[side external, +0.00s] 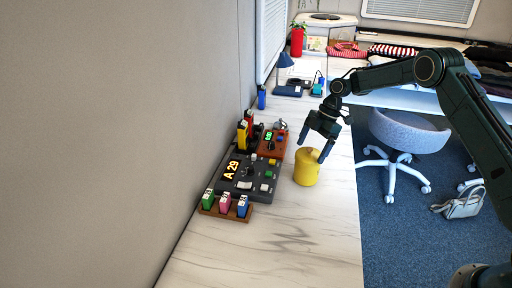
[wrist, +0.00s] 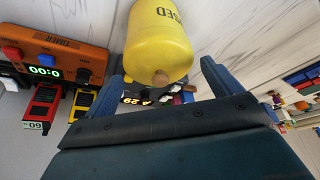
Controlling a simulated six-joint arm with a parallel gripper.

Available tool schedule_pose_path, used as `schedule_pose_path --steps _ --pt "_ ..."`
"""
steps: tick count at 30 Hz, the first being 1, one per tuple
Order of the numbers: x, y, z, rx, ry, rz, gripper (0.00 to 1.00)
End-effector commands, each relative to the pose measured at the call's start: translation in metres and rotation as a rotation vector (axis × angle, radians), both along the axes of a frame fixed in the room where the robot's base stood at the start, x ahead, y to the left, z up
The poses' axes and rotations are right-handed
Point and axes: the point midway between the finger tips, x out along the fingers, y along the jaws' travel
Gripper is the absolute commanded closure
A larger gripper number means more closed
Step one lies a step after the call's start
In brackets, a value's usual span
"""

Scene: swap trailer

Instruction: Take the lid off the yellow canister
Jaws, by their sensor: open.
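The yellow canister (side external: 305,176) stands upright on the marble-patterned counter, right of the control panel, with its yellow lid (side external: 303,154) on top. In the wrist view the canister (wrist: 158,22) shows dark lettering ending in "SED", and its lid carries a small round wooden-coloured knob (wrist: 161,77). My gripper (side external: 313,149) is open just above the lid, pointing down. In the wrist view its two blue fingers (wrist: 162,74) are spread, one on each side of the knob, with nothing held. Whether a finger touches the lid I cannot tell.
A dark panel reading "A 29" (side external: 239,176) and an orange timer box (side external: 272,143) sit left of the canister. A wooden rack (side external: 225,212) holds green, pink and blue blocks. The counter (side external: 300,235) is clear in front, and its right edge is close to the canister.

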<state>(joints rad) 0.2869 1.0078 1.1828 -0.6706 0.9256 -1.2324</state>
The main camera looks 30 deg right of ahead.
Motion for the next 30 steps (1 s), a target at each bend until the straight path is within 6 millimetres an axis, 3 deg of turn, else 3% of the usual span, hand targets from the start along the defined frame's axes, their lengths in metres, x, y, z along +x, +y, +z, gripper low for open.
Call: schedule_pose_path --steps 15,24,30 --pt "0.0002 0.0005 -0.0005 0.000 -0.001 0.000 0.10" --pt "0.0001 0.0005 -0.0013 0.000 0.000 -0.001 0.66" --pt "-0.0003 0.0007 -0.0033 0.001 0.003 -0.002 0.67"
